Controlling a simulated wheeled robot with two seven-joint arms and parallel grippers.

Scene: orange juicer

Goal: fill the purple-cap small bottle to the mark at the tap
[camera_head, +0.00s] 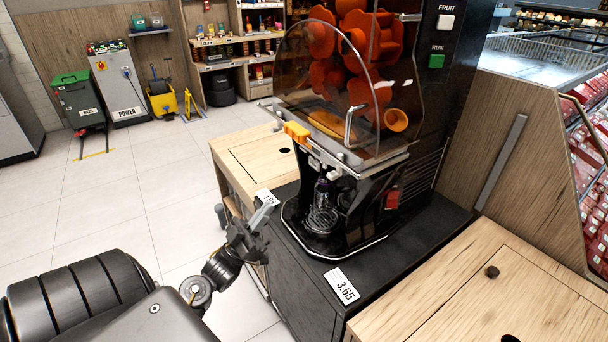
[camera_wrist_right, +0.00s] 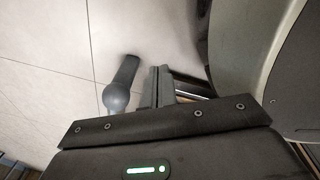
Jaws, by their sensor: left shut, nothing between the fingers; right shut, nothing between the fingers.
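The small bottle (camera_head: 322,192) with a dark purple cap stands upright on the round drip grate (camera_head: 321,220) in the juicer's lower bay, under the tap area. The tap itself is hard to make out behind the dark parts, and neither the mark nor the liquid level can be read. My left gripper (camera_head: 266,207) is shut and empty, left of the bay and apart from the bottle. My right gripper (camera_wrist_right: 163,72) is shut and empty above the floor in the right wrist view, with no bottle near it.
The orange juicer (camera_head: 350,100) has a clear curved cover, an orange latch (camera_head: 297,132) and a green RUN button (camera_head: 437,61). Open floor lies left.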

